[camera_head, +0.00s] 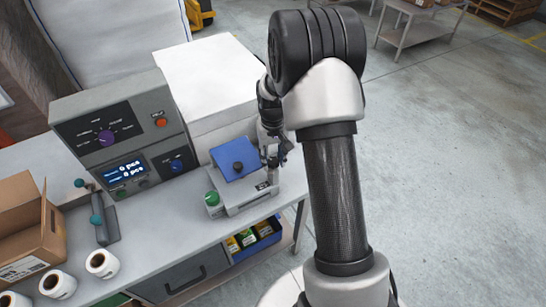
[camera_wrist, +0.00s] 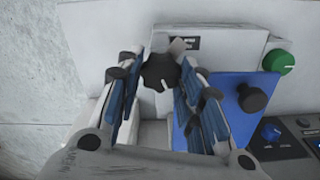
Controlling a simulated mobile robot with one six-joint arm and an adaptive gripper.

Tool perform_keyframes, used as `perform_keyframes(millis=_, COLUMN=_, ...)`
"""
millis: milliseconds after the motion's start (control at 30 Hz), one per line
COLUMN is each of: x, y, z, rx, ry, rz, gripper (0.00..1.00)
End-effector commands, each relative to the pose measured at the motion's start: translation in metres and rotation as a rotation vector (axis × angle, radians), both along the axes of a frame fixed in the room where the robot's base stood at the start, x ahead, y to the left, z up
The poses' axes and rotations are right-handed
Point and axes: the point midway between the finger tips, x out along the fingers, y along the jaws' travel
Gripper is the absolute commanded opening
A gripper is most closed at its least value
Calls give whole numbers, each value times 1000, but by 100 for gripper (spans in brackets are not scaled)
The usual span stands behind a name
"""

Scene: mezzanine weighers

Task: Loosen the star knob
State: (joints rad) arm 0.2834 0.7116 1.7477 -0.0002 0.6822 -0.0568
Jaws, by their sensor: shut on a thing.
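The black star knob (camera_wrist: 160,71) with a white mark shows in the wrist view, at the edge of the white scale (camera_wrist: 230,45). My gripper (camera_wrist: 158,76) has its blue-padded fingers on either side of it and is shut on it. In the head view my gripper (camera_head: 275,158) is at the right side of the scale (camera_head: 250,197), and the star knob is too small and hidden to make out there. The scale carries a blue plate (camera_head: 226,158) with a round black knob (camera_head: 238,167) on it.
A green-capped part (camera_head: 212,199) sits at the scale's front left corner. A grey control box (camera_head: 125,135) with a lit display stands left of it, a white box (camera_head: 205,80) behind. A cardboard box (camera_head: 25,225) and white rolls (camera_head: 102,264) are at the left.

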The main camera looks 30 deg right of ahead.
Motion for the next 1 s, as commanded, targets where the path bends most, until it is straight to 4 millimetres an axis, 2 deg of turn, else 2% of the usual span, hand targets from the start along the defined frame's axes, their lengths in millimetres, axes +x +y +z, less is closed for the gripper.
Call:
perform_keyframes(millis=200, x=0, y=0, z=0, rx=0, ry=0, rz=189, gripper=11)
perform_keyframes(millis=500, x=0, y=1, z=0, rx=0, ry=0, rz=376, gripper=11)
perform_keyframes(millis=1000, x=0, y=1, z=0, rx=0, ry=0, rz=467, gripper=11)
